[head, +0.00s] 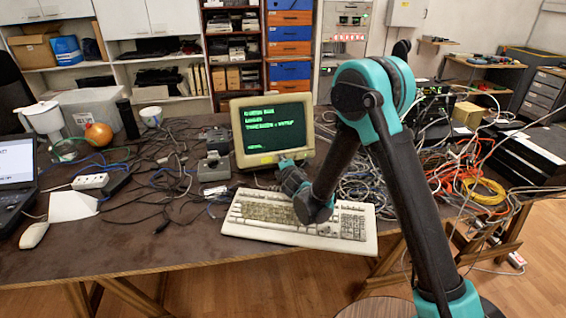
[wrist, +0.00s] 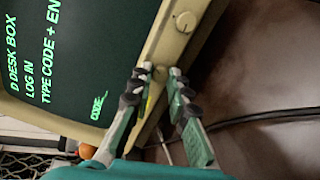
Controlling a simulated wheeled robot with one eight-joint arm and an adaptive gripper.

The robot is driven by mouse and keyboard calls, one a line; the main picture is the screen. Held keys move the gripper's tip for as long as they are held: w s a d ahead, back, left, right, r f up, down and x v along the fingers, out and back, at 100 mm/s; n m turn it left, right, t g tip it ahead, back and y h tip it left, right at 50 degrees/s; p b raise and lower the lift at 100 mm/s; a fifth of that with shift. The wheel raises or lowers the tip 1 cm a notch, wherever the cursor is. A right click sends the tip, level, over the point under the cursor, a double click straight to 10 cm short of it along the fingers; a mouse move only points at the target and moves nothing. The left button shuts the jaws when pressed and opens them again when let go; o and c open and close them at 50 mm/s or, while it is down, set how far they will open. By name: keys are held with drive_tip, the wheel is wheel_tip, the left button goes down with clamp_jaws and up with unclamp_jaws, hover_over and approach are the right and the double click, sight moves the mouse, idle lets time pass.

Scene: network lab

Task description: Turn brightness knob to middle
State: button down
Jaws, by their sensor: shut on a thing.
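A beige monitor (head: 306,125) with a dark screen and bright green text stands on the desk; its bezel also shows turned sideways in the wrist view (wrist: 150,48). Two round knobs sit on the bezel: one (wrist: 185,22) is clear of the fingers, the other (wrist: 160,73) lies between my fingertips. My gripper (wrist: 161,72) is shut on this second knob. I cannot read any label saying which knob is brightness, or the knob's angle. In the head view my gripper (head: 286,163) is at the monitor's lower bezel, and the knobs are hidden or too small.
A beige keyboard (head: 262,221) lies under my wrist in front of the monitor. Tangled cables (head: 150,185) cover the desk to the left, more lie to the right. Small grey boxes (head: 214,168) stand left of the monitor. A laptop (head: 15,195) is at the far left.

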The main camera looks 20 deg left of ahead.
drive_tip(key=n, duration=0.4)
drive_tip(key=shift+f+n, duration=0.1)
drive_tip(key=shift+n, duration=0.2)
drive_tip(key=shift+s+n+y, duration=0.1)
drive_tip(key=shift+n+y, duration=0.3)
drive_tip(key=shift+n, duration=1.3)
drive_tip(key=c, duration=1.4)
unclamp_jaws()
drive_tip(key=shift+c, duration=0.2)
approach(283, 140)
drive_tip(key=w+a, duration=0.1)
drive_tip(key=w+a+r, duration=0.1)
drive_tip(key=shift+a+r, duration=0.15)
drive_tip(key=shift+a, duration=0.25)
